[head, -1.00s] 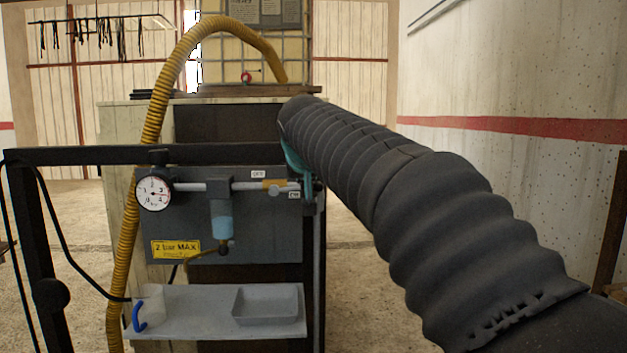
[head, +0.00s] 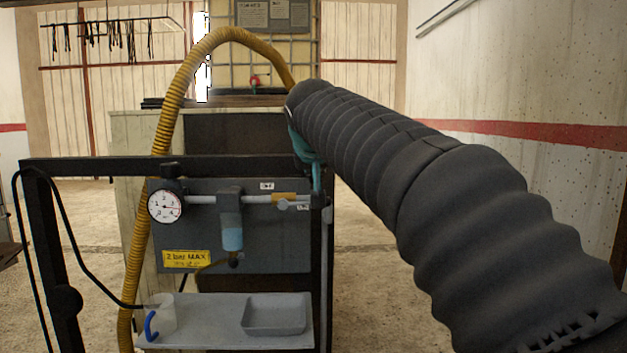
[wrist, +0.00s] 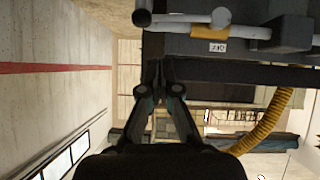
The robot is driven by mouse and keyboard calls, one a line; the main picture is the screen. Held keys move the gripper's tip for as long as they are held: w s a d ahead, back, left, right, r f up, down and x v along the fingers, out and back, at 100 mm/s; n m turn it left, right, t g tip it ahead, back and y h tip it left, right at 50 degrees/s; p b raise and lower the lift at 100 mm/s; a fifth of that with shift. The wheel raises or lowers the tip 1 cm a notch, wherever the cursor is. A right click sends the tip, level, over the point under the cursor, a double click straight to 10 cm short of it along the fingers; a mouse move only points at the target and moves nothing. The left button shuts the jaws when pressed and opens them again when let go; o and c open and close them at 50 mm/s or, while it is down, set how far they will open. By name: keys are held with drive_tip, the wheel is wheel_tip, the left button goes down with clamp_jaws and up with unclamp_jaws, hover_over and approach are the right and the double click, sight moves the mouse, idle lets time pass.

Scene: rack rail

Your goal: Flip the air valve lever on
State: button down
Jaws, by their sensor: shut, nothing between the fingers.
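The air valve shows as a brass body (head: 285,197) on a grey pipe across a grey panel (head: 180,230); it also shows in the wrist view (wrist: 260,32). Its grey lever (head: 284,205) appears to lie roughly along the pipe, pointing right toward the "ON" label (head: 303,207). In the upside-down wrist view, the lever (wrist: 180,18) is a bar with rounded ends. The "OFF" label (head: 267,186) is above the pipe. My gripper (wrist: 156,75) is shut and empty. In the head view, it hangs at the panel's right end, right of the valve, partly hidden by my arm.
A black rail (head: 100,166) runs along the panel's top. A pressure gauge (head: 165,206) and a blue filter bowl (head: 231,235) are left of the valve. Below is a shelf (head: 205,312) with a tray (head: 275,316) and a jug (head: 160,315). A yellow hose (head: 172,110) arches behind.

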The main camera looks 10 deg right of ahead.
drive_tip(key=v, duration=0.7)
drive_tip(key=shift+s, duration=0.4)
drive_tip(key=shift+r, duration=0.15)
wheel_tip(320, 180, down, 8)
drive_tip(key=a+n+g, duration=0.2)
drive_tip(key=s+d+f+g+y, duration=0.1)
drive_tip(key=s+d+f, duration=0.1)
drive_tip(key=s+f, duration=0.55)
drive_tip(key=s+d+f+g+y, duration=0.15)
drive_tip(key=s+f, duration=0.35)
drive_tip(key=f, duration=0.5)
drive_tip(key=s+d+f+m, duration=0.1)
drive_tip(key=s+d+f, duration=0.2)
drive_tip(key=s+f, duration=0.2)
drive_tip(key=s+d+f+g+h, duration=0.1)
drive_tip(key=s+d+f, duration=0.2)
drive_tip(key=s+f, duration=0.3)
drive_tip(key=s, duration=0.4)
drive_tip(key=shift+d+m, duration=0.3)
drive_tip(key=shift+m, duration=0.1)
drive_tip(key=shift+s+f, duration=0.1)
